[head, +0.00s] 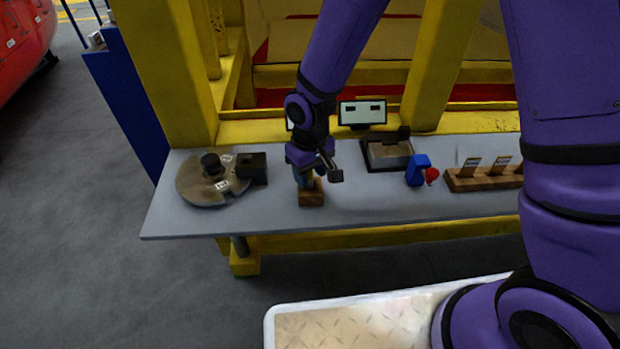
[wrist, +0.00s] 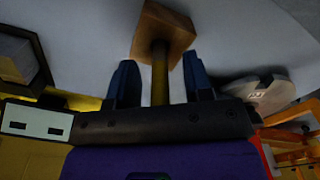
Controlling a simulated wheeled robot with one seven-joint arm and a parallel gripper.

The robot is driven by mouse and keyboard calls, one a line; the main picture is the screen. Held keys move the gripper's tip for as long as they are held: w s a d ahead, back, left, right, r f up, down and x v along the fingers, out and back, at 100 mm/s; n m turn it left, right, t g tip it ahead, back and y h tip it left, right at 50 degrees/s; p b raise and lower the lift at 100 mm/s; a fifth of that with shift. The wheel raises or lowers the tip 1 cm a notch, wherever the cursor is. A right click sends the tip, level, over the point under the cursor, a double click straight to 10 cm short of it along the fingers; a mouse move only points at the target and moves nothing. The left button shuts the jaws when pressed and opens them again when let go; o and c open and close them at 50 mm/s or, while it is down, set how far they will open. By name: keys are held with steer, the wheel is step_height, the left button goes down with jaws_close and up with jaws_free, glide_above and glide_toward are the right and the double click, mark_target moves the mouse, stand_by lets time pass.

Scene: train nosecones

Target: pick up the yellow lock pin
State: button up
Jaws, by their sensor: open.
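The yellow lock pin (wrist: 159,82) stands out of a wooden block (wrist: 163,32) in the wrist view, its other end hidden behind my gripper's body. My gripper (wrist: 160,68) is open, with one blue finger on each side of the pin and a visible gap on both sides. The fingertips are close to the block. In the head view, the wooden block (head: 312,195) sits on the grey table under my gripper (head: 304,180), and the pin is mostly hidden by the gripper.
On the grey table (head: 270,222), a round disc (head: 190,187) and a black box (head: 252,169) stand to the left. A dark-framed tray (head: 388,156), a blue block with a red knob (head: 416,169) and a wooden card rack (head: 478,181) stand to the right. A screen (head: 362,113) is behind.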

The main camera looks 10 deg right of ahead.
steer(key=shift+c, duration=0.2)
jaws_close()
steer(key=shift+r, duration=0.1)
